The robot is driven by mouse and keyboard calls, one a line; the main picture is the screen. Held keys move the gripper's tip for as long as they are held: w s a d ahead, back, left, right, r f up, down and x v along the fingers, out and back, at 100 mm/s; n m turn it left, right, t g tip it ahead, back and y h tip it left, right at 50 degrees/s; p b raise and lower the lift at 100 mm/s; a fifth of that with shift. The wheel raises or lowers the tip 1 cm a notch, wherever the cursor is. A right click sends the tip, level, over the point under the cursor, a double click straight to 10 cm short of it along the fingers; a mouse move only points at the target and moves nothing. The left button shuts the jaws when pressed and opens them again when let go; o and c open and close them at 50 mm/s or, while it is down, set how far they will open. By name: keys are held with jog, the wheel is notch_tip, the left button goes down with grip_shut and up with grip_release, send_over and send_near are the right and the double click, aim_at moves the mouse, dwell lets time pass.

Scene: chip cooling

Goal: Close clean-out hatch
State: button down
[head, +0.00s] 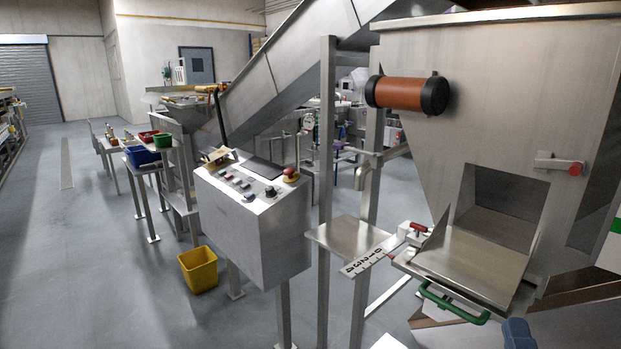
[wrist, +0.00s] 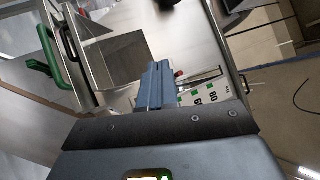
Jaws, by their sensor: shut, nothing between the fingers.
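The clean-out hatch (head: 470,262) is a steel flap on the front of the large steel hopper. It hangs open, folded outward below a dark square opening (head: 503,195). A green bar handle (head: 452,304) runs along the flap's outer edge. The green handle also shows in the wrist view (wrist: 45,56), at the upper left. My gripper (wrist: 155,82) has blue fingers, shut together and empty. In the head view, a blue part of my gripper (head: 518,332) shows at the bottom edge, right of the green handle and apart from it.
A red-handled clamp (head: 417,229) sits left of the flap, beside a numbered scale (head: 367,262) and a small steel shelf (head: 347,238). A latch with a red knob (head: 575,168) is right of the opening. A control box (head: 255,215) stands further left.

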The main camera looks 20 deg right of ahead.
jog(key=s+a+f+n+g+y, duration=0.2)
jog(key=s+a+f+n+y, duration=0.1)
jog(key=s+a+n+y, duration=0.3)
jog(key=s+a+f+n+g+y, duration=0.2)
jog(key=s+a+n+y, duration=0.4)
jog(key=s+a+n, duration=0.4)
jog(key=s+f+n, duration=0.1)
jog(key=s+n, duration=0.3)
jog(key=n, duration=0.3)
jog(key=shift+s+a+f+n+g, duration=0.2)
jog(key=shift+f+n+g, duration=0.1)
jog(key=shift+n, duration=0.1)
